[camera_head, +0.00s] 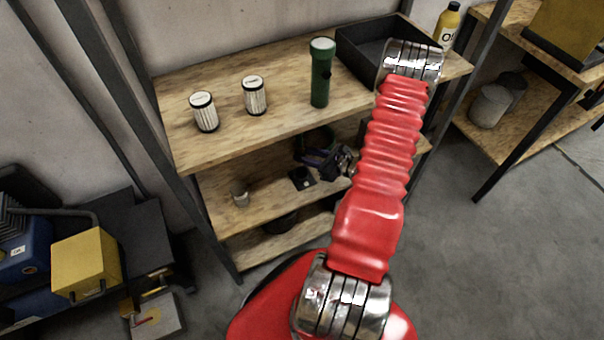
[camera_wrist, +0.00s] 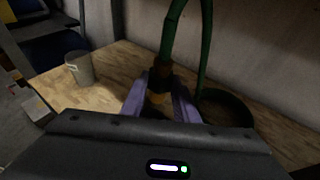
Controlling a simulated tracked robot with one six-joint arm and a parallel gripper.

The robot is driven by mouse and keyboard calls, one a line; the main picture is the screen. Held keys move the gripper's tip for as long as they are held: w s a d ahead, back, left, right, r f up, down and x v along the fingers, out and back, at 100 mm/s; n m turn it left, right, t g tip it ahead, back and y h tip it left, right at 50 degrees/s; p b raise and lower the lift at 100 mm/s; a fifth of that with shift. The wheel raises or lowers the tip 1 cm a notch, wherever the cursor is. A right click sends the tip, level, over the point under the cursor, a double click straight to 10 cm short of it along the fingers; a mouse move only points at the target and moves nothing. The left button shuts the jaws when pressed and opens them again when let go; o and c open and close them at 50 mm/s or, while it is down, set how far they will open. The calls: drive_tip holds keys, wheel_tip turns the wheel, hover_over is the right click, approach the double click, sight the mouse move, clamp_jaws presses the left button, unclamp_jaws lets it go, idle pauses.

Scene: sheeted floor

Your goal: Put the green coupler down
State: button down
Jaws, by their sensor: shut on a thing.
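The green coupler shows in the wrist view as green hose (camera_wrist: 171,35) rising from a dark brown and brass-coloured end (camera_wrist: 160,78). My gripper (camera_wrist: 160,100) has its purple fingers closed on either side of that end, and the hose stands up from between them. In the head view my gripper (camera_head: 316,159) is low over the middle shelf, partly behind my arm. The coupler cannot be made out clearly there. Whether its lower end touches the shelf is hidden by the gripper body.
A grey cup (camera_wrist: 79,68) stands left on the wooden shelf, and a dark round bowl (camera_wrist: 226,108) lies close right. The upper shelf (camera_head: 180,148) is just above my gripper. It holds two white filters (camera_head: 204,111), a green torch (camera_head: 321,75) and a black bin (camera_head: 362,60).

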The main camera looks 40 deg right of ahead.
drive_tip(key=shift+f, duration=2.5)
drive_tip(key=shift+f, duration=2.05)
drive_tip(key=c, duration=1.4)
unclamp_jaws()
drive_tip(key=shift+f, duration=0.1)
drive_tip(key=v, duration=1.2)
